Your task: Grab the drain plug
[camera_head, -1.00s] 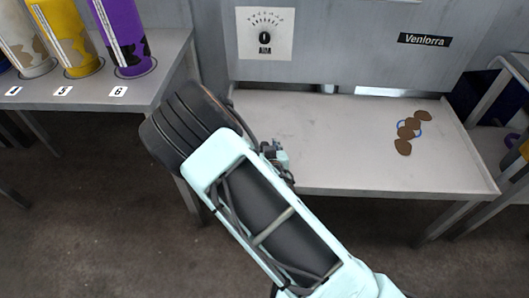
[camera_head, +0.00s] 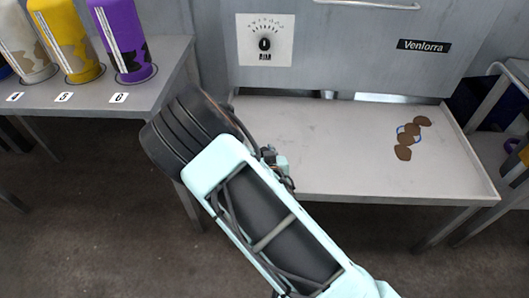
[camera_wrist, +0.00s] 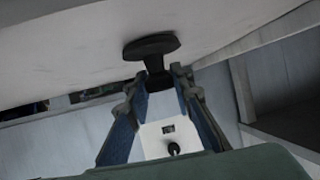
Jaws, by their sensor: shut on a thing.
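The drain plug (camera_wrist: 151,47) is a black piece with a wide rounded disc and a narrower stem, in the upper middle of the wrist view. Its disc lies at the pale tray surface (camera_wrist: 70,48). My gripper (camera_wrist: 157,82) has its two fingers on either side of the stem and is shut on it. In the head view my arm covers the left part of the grey tray (camera_head: 330,150), and the plug is hidden there.
Brown rounded pieces with a blue ring (camera_head: 409,138) lie at the tray's right. A dial panel (camera_head: 265,40) is on the wall behind. Purple (camera_head: 120,42) and yellow (camera_head: 68,40) cylinders stand on the left table. The tray's middle is clear.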

